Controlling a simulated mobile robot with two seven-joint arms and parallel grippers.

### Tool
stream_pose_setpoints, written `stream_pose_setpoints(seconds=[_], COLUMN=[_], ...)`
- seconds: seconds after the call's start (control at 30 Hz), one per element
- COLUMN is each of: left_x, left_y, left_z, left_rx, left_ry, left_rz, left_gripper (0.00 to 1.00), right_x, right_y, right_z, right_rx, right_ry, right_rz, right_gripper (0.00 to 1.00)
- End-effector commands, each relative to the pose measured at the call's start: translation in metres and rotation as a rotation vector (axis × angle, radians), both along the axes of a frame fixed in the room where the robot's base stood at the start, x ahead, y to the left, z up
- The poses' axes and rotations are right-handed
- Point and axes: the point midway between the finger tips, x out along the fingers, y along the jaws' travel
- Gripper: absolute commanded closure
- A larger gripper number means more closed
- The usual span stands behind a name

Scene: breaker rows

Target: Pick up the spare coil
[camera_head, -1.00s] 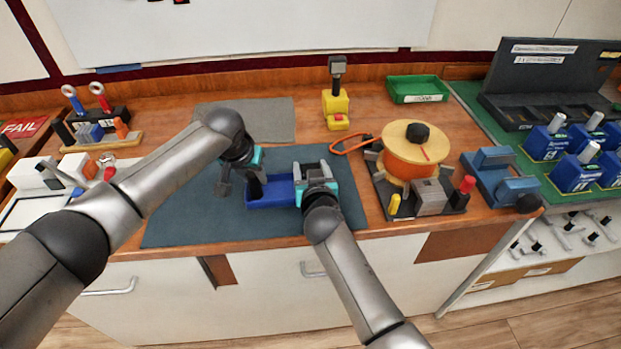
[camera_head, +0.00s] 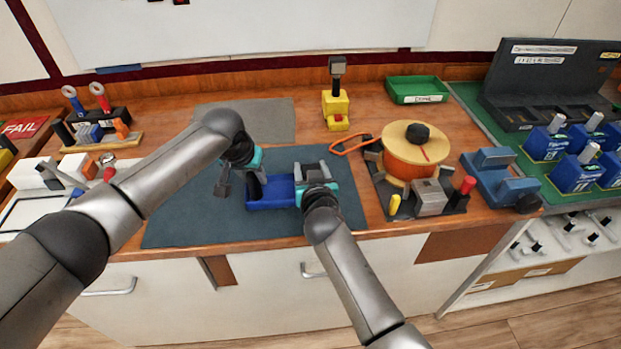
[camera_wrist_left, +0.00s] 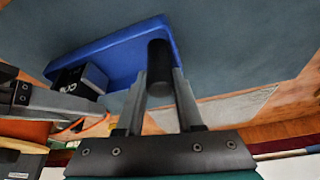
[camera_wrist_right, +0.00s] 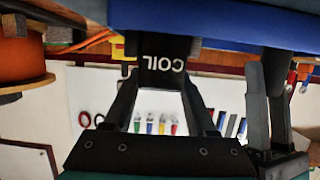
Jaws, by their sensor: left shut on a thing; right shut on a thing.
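A blue breaker body (camera_head: 272,198) lies on the dark mat and also shows in the left wrist view (camera_wrist_left: 118,58). My left gripper (camera_wrist_left: 160,78) is shut on its black cylindrical handle (camera_wrist_left: 158,62). In the head view my left gripper (camera_head: 238,180) is at the body's left end. A black block marked COIL (camera_wrist_right: 165,65) is between the fingers of my right gripper (camera_wrist_right: 162,85), which is shut on it. The block sits against the blue body's end (camera_wrist_left: 82,78); I cannot tell whether it is seated or free. In the head view my right gripper (camera_head: 315,180) mostly hides it.
A green tray (camera_head: 418,90) stands at the back, label unreadable. An orange spool fixture (camera_head: 405,160), a yellow stand (camera_head: 336,108) and a blue fixture (camera_head: 500,180) stand to the right. Small tool racks (camera_head: 98,130) are at left. The mat's left part (camera_head: 190,215) is clear.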

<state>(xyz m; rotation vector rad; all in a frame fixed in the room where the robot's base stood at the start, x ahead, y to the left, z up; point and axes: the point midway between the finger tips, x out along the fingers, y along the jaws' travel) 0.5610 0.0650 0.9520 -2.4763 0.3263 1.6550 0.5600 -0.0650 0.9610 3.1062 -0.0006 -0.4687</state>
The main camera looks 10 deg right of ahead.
Motion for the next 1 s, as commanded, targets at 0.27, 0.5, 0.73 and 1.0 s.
stream_pose_setpoints(seconds=[0.27,0.5,0.73,1.0], left_x=[-0.001,-0.001,-0.001,-0.001], left_y=[-0.001,-0.001,-0.001,-0.001], left_z=[-0.001,-0.001,-0.001,-0.001], left_rx=[-0.001,-0.001,-0.001,-0.001], left_ry=[0.001,0.001,0.001,0.0], left_rz=[-0.002,-0.002,-0.002,-0.002], left_gripper=[1.0,1.0,1.0,1.0], right_x=[0.001,0.001,0.001,0.0], right_y=[0.001,0.001,0.001,0.001], right_z=[0.008,0.046,0.085,0.102], right_rx=[-0.001,0.002,0.002,0.002], right_ry=[-0.005,-0.011,-0.009,-0.003], right_rz=[0.001,0.0,0.002,0.002], right_gripper=[1.0,1.0,1.0,1.0])
